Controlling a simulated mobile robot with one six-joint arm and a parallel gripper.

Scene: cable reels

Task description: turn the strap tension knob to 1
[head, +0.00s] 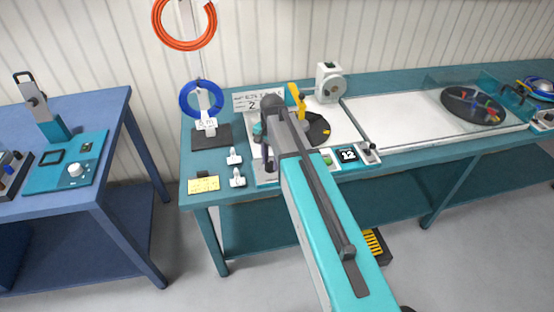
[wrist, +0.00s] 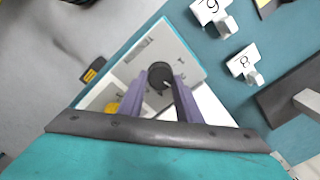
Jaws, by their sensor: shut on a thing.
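My gripper (wrist: 161,84) has its two purple fingers on either side of a dark round knob (wrist: 160,74) and is shut on it. The knob stands on a pale panel (wrist: 184,47) with a teal edge. Its markings and setting cannot be read. In the head view, my gripper (head: 266,157) is over the left end of the machine on the middle bench, and my arm hides the knob there. A separate white dial knob (head: 76,170) is on a teal unit (head: 58,179) on the left table; its scale is too small to read. No readable label shows which is the strap tension knob.
White numbered tags (head: 235,157) and a yellow note (head: 203,184) lie left of my gripper. A blue coil (head: 202,99) hangs on a stand behind them. A yellow lever (head: 297,98) and a "12" display (head: 348,155) are close to my arm. A gap separates the tables.

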